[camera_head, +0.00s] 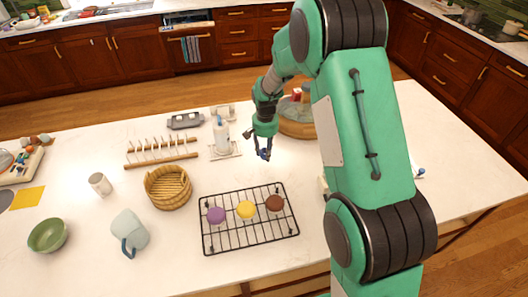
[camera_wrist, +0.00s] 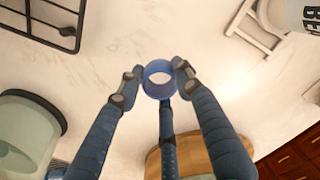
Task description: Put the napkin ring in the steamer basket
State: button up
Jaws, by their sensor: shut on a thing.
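The napkin ring (camera_wrist: 158,80) is a blue ring held between the fingertips of my gripper (camera_wrist: 157,82), seen in the wrist view. In the head view my gripper (camera_head: 264,152) hangs over the counter, pointing down, and the ring shows only as a small blue patch there. The steamer basket (camera_head: 168,203) is a round, slatted, light wooden basket on the counter, left of and nearer than my gripper. It looks empty. The gripper is well apart from the basket.
A black wire rack (camera_head: 236,236) with purple, yellow and brown round items lies right of the basket. A wooden peg rack (camera_head: 160,156) and a white bottle (camera_head: 221,136) stand behind. A wooden tub (camera_head: 298,128) is right of my gripper.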

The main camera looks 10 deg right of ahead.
jog(key=shift+r, duration=0.15)
notch_tip(320, 180, up, 14)
jog(key=p, duration=0.2)
send_over(170, 188)
notch_tip(170, 188, down, 4)
jog(key=f, duration=0.1)
jog(key=shift+f, duration=0.1)
jog(key=shift+f, duration=3.15)
